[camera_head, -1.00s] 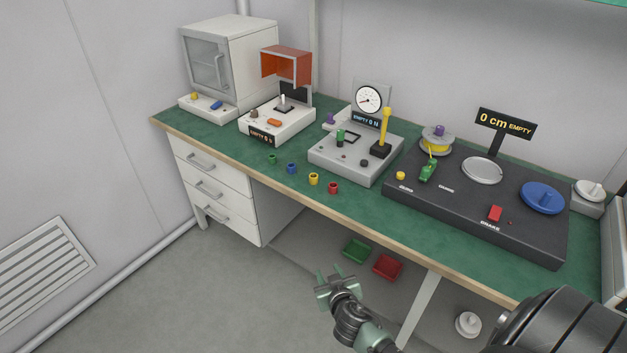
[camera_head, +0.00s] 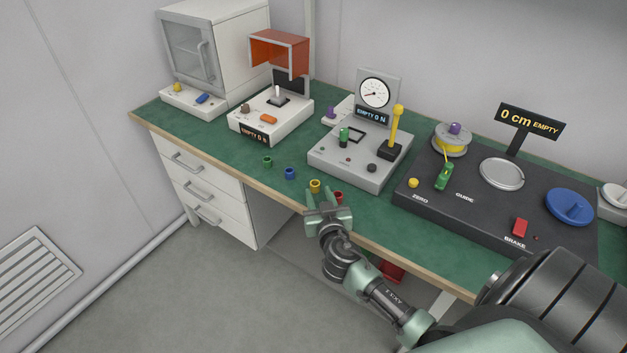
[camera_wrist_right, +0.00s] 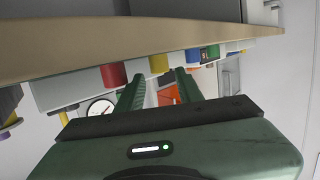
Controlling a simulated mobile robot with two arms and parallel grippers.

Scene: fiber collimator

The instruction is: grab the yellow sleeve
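The yellow sleeve (camera_head: 315,185) is a small ring-like piece standing near the front edge of the green bench top. My right gripper (camera_head: 328,203) is at that front edge, just on the near side of the yellow sleeve, open and empty. In the right wrist view, the yellow sleeve (camera_wrist_right: 159,63) shows ahead, between the directions of the two spread green fingers (camera_wrist_right: 158,88), apart from both. My left gripper is not in view.
A red sleeve (camera_head: 338,196) stands close to the right of the yellow one, partly hidden by my gripper. A blue sleeve (camera_head: 290,173) and a green sleeve (camera_head: 267,161) stand to the left. The grey gauge box (camera_head: 345,172) is behind. The wooden bench edge (camera_head: 378,247) is close to my wrist.

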